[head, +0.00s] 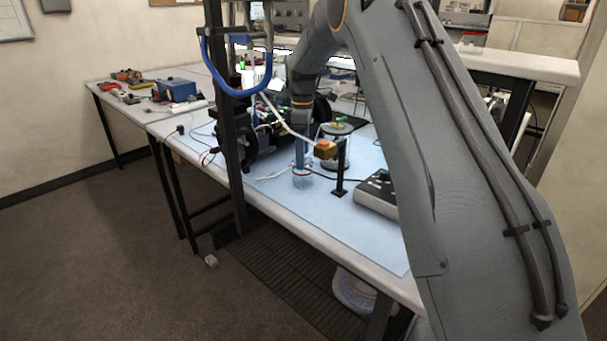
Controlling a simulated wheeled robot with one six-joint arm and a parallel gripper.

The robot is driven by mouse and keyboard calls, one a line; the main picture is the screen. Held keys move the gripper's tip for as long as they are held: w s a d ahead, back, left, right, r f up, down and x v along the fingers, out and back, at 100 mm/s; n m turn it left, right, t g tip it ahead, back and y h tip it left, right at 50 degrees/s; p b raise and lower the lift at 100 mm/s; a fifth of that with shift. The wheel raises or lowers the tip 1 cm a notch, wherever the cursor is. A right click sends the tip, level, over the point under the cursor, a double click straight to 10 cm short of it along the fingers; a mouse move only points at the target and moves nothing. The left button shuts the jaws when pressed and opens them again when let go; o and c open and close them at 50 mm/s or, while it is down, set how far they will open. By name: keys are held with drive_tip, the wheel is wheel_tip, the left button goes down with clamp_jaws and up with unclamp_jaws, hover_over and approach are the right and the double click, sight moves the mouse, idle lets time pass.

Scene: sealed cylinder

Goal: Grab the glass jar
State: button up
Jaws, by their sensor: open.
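A clear glass jar (343,157) with a round lid stands on the pale blue mat of the workbench in the head view. A small orange-and-brown block on a black post partly covers its front. A smaller clear glass vessel (302,181) stands to its left, nearer the front edge. My arm reaches over from the right and bends down behind the post. My gripper (302,150) is small in the picture, points down and is open, just left of the lidded jar and above the smaller vessel. Its fingertips are hard to make out, and I see nothing held.
Black equipment with cables (255,135) stands close left of my gripper. A grey control box (377,193) lies to the right, and the black post (340,180) stands in front of the jar. The mat's front strip (335,225) is clear. A dark upright and blue hose are at left.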

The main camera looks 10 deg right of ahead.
sight(303, 172)
drive_tip(key=shift+w+f+p, duration=0.15)
drive_tip(key=shift+f+p, duration=1.65)
drive_tip(key=shift+f, duration=1.95)
drive_tip(key=c, duration=1.3)
